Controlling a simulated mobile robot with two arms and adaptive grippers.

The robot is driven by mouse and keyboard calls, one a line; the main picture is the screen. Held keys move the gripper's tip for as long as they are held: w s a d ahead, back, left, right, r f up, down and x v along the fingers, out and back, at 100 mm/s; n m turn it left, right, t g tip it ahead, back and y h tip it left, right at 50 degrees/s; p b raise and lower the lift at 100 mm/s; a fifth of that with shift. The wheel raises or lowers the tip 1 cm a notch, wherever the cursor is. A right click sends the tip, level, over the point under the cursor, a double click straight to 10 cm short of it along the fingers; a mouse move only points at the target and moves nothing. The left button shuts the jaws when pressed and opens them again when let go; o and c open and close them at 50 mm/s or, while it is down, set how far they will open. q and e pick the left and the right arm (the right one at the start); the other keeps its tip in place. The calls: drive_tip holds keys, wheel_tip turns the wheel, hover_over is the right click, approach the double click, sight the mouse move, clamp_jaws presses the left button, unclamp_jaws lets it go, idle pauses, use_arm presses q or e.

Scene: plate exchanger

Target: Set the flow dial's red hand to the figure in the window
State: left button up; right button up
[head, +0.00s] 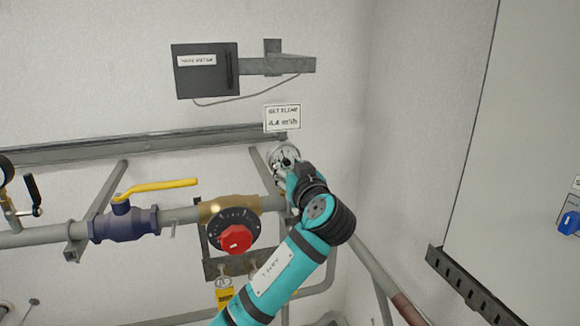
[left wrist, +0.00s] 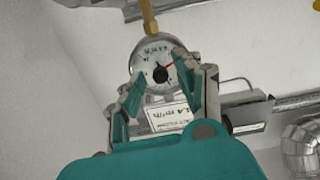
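The flow dial (head: 283,154) is a small round gauge with a pale face on the wall pipework, partly hidden behind my left gripper (head: 287,168) in the head view. The left wrist view shows the dial (left wrist: 153,52) with a black centre hub (left wrist: 160,74) and a thin red hand (left wrist: 168,67) slanting off to the right. My left gripper (left wrist: 158,77) is open, its fingers apart on either side of the dial's lower face. I cannot tell whether they touch it. The figure sign (head: 282,118) above the dial seems to read "SET FLOW 4.4 m³/h". My right gripper is out of view.
Left of the dial are a red knob (head: 236,240) on a black scale and a blue valve (head: 124,222) with a yellow lever (head: 160,187). A dark box (head: 205,71) hangs above on a bracket. A grey rail (head: 130,146) runs along the wall. A cabinet (head: 530,150) stands at right.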

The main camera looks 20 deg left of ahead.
use_arm(q)
clamp_jaws()
drive_tip(key=shift+m, duration=0.3)
